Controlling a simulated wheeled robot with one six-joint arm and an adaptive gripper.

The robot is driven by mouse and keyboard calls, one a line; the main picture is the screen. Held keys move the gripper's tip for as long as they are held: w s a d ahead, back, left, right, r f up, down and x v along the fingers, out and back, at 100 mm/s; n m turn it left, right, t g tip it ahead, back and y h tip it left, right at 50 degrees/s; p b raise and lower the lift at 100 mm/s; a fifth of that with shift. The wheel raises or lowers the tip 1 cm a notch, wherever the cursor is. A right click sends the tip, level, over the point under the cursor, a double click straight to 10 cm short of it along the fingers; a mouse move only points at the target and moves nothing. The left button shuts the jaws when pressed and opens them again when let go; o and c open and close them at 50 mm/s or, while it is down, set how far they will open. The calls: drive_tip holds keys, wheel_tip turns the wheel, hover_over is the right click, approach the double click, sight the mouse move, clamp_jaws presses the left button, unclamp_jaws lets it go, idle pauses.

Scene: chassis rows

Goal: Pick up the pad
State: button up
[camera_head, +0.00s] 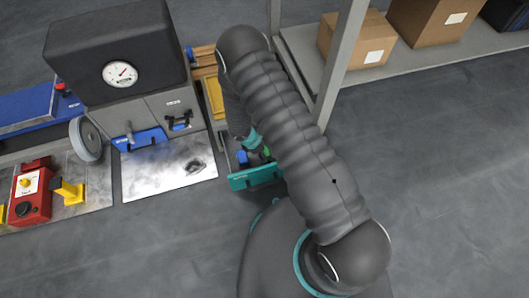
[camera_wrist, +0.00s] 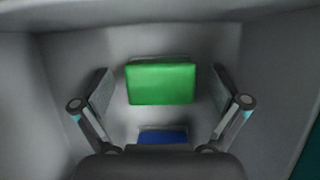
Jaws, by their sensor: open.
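A green block (camera_wrist: 161,83), which looks like the pad, lies inside a grey-walled bin in the wrist view. My gripper (camera_wrist: 161,92) is open around it, one finger to its left and one to its right, with a gap on both sides. A blue piece (camera_wrist: 163,136) shows nearer the wrist, partly hidden by my gripper body. In the head view, my arm hides much of the bin (camera_head: 256,178), which has a teal front. A bit of the green block (camera_head: 267,153) shows beside my gripper.
The bin walls stand close around my gripper. Left of the bin is a metal plate (camera_head: 150,178) below a grey machine with a dial (camera_head: 120,74). A red control box (camera_head: 33,195) is at the far left. A shelf post (camera_head: 340,65) and cardboard boxes (camera_head: 355,42) stand behind my arm.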

drive_tip(key=c, duration=1.3)
wheel_tip(320, 180, up, 10)
drive_tip(key=shift+p, duration=0.6)
